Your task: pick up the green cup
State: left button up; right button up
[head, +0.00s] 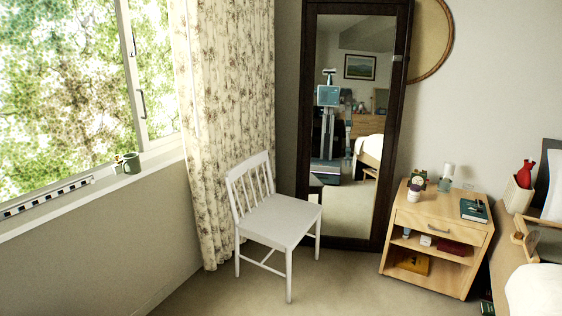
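The green cup (132,163) stands upright on the window sill at the left, close to the curtain. It looks like a mug. A small light object (117,167) is right beside it on its left. Neither of my grippers shows in the head view, except that a robot is reflected small in the mirror, where I cannot make out any gripper state.
A white chair (279,216) stands on the floor before the curtain (228,120) and mirror (350,200). A striped strip (45,197) lies along the sill (75,207). A wooden nightstand (437,227) and bed (535,290) are at the right. Some carpet (220,295) in front is clear.

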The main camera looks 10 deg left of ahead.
aim_at(131, 165)
jog(key=i+z, duration=0.45)
jog(key=i, duration=1.15)
